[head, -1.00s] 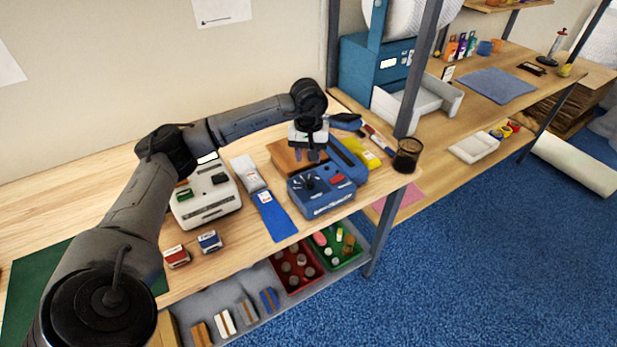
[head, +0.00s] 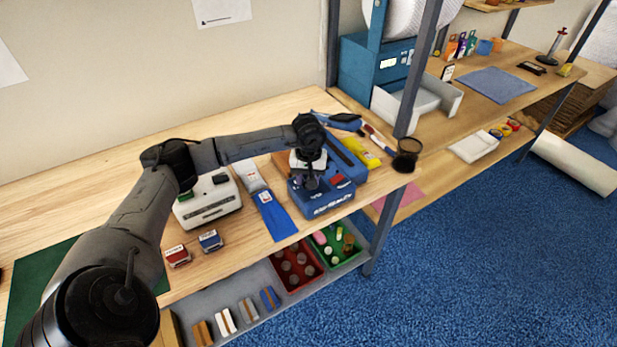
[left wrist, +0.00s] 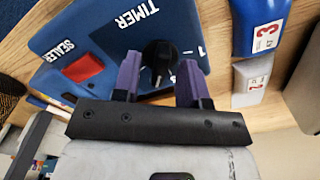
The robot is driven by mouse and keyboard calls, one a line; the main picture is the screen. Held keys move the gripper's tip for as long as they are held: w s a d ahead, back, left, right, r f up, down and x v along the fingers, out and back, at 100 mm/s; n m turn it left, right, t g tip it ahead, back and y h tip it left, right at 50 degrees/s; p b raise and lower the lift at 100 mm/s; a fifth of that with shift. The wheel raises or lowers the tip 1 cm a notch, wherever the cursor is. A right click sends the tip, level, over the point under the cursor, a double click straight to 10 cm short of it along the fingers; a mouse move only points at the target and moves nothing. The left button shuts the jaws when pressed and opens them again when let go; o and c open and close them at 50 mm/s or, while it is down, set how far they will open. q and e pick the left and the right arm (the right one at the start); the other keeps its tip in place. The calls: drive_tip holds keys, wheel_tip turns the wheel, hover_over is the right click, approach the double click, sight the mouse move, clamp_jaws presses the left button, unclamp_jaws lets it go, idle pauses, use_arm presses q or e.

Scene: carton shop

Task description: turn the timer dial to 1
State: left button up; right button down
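The blue sealer unit (head: 332,206) stands near the front edge of the bench. In the left wrist view its panel (left wrist: 85,30) carries the words TIMER and SEALER and a red switch (left wrist: 83,67). The black timer dial (left wrist: 158,54) has a light pointer line on the side facing my gripper, and a "1" mark is printed to its right. My left gripper (head: 310,186) is low over the dial. Its two purple fingers (left wrist: 160,82) are apart, one on each side of the dial in the wrist view. I cannot tell whether they touch it. My right gripper is not in view.
A white device (head: 208,204) stands left of the sealer unit, with blue and white packs (head: 274,216) between. A dark cup (head: 406,156) and a yellow item (head: 367,159) lie to the right. Red and blue small boxes (head: 178,256) sit at the front left.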

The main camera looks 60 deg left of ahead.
use_arm(q)
drive_tip(key=shift+c, duration=0.4)
clamp_jaws()
